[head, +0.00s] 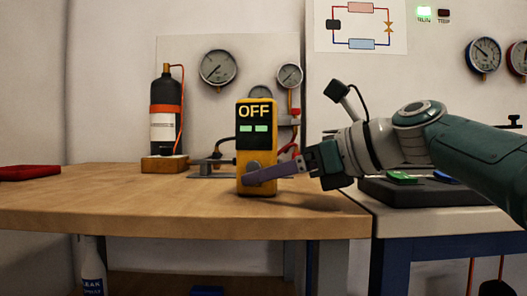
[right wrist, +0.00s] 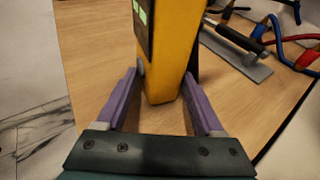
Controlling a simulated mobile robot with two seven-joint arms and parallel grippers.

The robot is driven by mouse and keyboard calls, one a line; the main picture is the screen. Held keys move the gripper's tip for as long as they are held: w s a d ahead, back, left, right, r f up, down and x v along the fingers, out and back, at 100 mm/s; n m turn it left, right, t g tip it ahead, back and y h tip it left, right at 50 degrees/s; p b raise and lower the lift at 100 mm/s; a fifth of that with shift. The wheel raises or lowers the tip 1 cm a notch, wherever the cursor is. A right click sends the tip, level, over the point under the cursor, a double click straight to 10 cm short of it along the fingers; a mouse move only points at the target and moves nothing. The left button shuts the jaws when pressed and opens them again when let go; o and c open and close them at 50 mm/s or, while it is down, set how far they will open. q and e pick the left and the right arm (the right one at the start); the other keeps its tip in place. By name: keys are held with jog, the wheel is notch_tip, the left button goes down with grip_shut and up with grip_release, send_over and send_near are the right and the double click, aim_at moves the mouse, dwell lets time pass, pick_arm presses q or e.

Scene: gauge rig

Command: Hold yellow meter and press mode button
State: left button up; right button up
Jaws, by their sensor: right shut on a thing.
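The yellow meter (head: 257,141) stands upright on the wooden table near its right part. Its dark display reads "OFF" above two green bars. A grey round part (head: 253,167) shows low on its front, partly covered by a finger; I cannot tell if this is the mode button. My right gripper (head: 258,176) reaches in from the right and is shut on the lower part of the meter. In the right wrist view the meter (right wrist: 172,50) stands between the two purple fingers (right wrist: 160,82). My left gripper is in neither view.
The wooden table (head: 150,205) is clear at the front left. A red flat object (head: 30,172) lies at its left end. A black bottle (head: 165,112) on a wooden block and gauges (head: 218,67) with hoses stand behind. A dark tray (head: 415,194) lies below my right arm.

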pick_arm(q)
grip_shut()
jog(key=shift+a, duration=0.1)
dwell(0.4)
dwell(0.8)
